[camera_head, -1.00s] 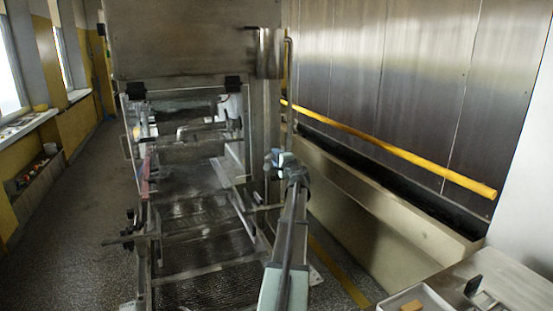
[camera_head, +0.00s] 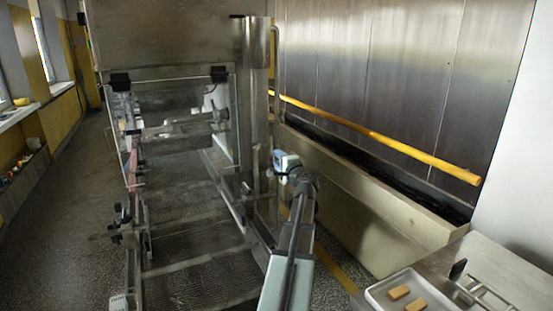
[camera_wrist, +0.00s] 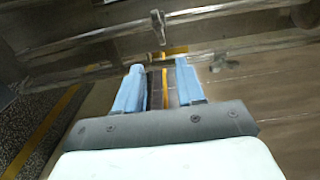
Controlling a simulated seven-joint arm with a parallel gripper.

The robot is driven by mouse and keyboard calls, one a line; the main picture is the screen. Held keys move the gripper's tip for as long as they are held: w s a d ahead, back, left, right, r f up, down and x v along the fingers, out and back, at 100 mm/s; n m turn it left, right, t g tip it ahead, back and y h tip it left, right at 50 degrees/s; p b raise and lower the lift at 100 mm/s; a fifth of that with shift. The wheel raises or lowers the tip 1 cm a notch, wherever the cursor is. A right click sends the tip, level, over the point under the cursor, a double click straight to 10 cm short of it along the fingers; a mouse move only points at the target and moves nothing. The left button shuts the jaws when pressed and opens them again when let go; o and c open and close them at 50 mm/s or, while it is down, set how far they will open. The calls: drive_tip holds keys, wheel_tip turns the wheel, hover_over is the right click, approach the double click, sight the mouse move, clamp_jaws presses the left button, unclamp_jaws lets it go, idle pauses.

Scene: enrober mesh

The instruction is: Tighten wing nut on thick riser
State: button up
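The enrober has a wire mesh belt (camera_head: 200,275) between side rails. A thick upright post (camera_head: 257,110) stands at its right side, perhaps the thick riser. A small dark fitting (camera_head: 246,188) sits low near this post; I cannot tell whether it is the wing nut. My gripper (camera_head: 279,160) is right of the post, apart from the fitting. In the wrist view its two light blue fingers (camera_wrist: 159,65) are spread with nothing held between them. Beyond the fingertips, a small upright metal piece (camera_wrist: 158,27) is on a horizontal rail; its kind is unclear.
A yellow bar (camera_head: 380,140) runs along the steel wall above a trough (camera_head: 370,205) at right. A white tray (camera_head: 375,296) with two brown pieces (camera_head: 400,292) is on a table at lower right. Dark knobs (camera_head: 120,228) stick out at the belt's left side.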

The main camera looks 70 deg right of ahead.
drive_tip(key=shift+c, duration=0.7)
drive_tip(key=shift+n+t, duration=0.7)
drive_tip(key=w+r, duration=0.1)
drive_tip(key=r, duration=0.1)
drive_tip(key=w+r, duration=0.1)
drive_tip(key=r, duration=0.2)
drive_tip(key=w+a+r, duration=0.1)
drive_tip(key=w+r, duration=0.1)
drive_tip(key=r, duration=0.1)
drive_tip(key=shift+r, duration=0.25)
clamp_jaws()
drive_tip(key=w+d+r+n+y, duration=0.15)
drive_tip(key=w+r+n, duration=0.25)
drive_tip(key=r, duration=0.9)
drive_tip(key=n+g+y, duration=0.5)
drive_tip(key=n+g, duration=0.3)
drive_tip(key=n, duration=0.5)
hover_over(260, 147)
drive_tip(key=s, duration=0.3)
wheel_tip(260, 147, down, 14)
drive_tip(key=shift+w+d+f+h, duration=0.1)
drive_tip(key=shift+d+f+h, duration=0.05)
drive_tip(key=shift+f, duration=0.8)
drive_tip(key=shift+w+d+f+h, duration=0.1)
drive_tip(key=shift+d+f, duration=0.05)
drive_tip(key=shift+f, duration=0.75)
